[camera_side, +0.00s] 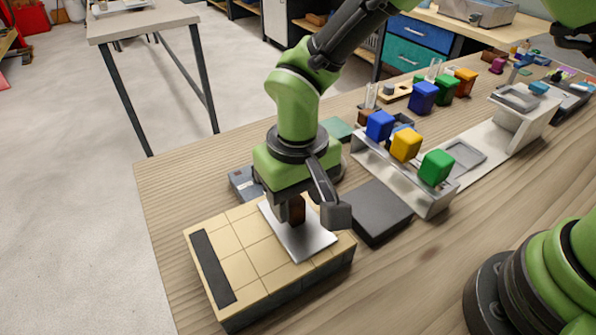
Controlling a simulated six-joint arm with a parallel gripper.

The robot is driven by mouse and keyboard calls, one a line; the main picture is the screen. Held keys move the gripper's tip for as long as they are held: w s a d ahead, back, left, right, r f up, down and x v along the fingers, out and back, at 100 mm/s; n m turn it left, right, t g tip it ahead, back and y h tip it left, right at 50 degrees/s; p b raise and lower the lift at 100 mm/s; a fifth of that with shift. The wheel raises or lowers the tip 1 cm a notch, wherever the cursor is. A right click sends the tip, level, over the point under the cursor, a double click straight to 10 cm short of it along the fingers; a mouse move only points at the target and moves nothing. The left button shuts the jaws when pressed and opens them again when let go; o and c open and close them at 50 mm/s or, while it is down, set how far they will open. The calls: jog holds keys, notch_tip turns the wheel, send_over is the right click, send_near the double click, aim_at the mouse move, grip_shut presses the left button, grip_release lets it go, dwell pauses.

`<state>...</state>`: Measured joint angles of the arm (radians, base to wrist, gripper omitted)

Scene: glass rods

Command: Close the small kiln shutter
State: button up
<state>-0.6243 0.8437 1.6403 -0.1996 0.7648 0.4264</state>
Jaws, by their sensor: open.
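The kiln (262,262) is a low tan-tiled block with dark sides near the table's front left corner. Its shutter (304,243) is a flat silvery plate lying on the right part of the top. A brown upright handle (296,211) stands on the plate. A long dark strip (213,268) runs along the top's left side, apart from the shutter. My gripper (300,205) points down over the handle, with its jaws open.
A dark flat slab (374,211) lies right of the kiln. Behind it, a grey metal rack (422,197) holds blue, yellow and green blocks. More coloured blocks (423,97) stand farther back. A blue-grey item (243,183) lies behind the kiln.

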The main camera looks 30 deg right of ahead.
notch_tip(320, 180, up, 8)
jog(key=shift+f, duration=0.15)
dwell(0.4)
jog(key=s+d+r+m+t+y, duration=0.1)
jog(key=d+r+t, duration=0.1)
jog(key=d+r, duration=0.5)
jog(key=s+d+r+m+t+y, duration=0.1)
jog(key=s+d+r+m+t, duration=0.2)
jog(key=s+d, duration=0.7)
jog(key=s+r+t, duration=0.2)
jog(key=s+r, duration=0.1)
jog(key=r, duration=0.1)
jog(key=shift+d, duration=0.4)
jog(key=shift+s+r, duration=0.1)
